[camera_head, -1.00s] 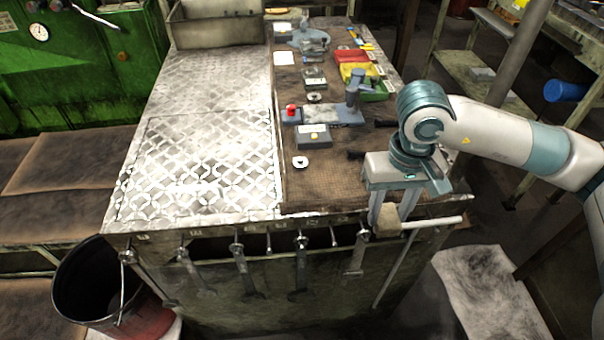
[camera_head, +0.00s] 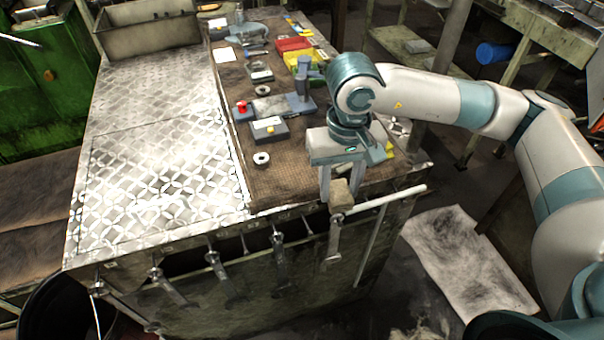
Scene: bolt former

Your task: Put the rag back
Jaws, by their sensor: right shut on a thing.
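A small beige-brown bundle (camera_head: 341,195), which looks like the rag, hangs between the fingers of my right gripper (camera_head: 341,184). The gripper points down at the front edge of the workbench (camera_head: 150,240), near its right corner. The bundle is just above the left end of a pale rail (camera_head: 388,203) along that edge; I cannot tell whether they touch. My left gripper is out of view.
Several wrenches hang on the bench front, one (camera_head: 334,240) just below the bundle. Blocks, a red-knobbed fixture (camera_head: 243,107) and coloured trays (camera_head: 295,44) lie on the brown mat (camera_head: 275,185). The metal plate (camera_head: 150,170) at left is bare.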

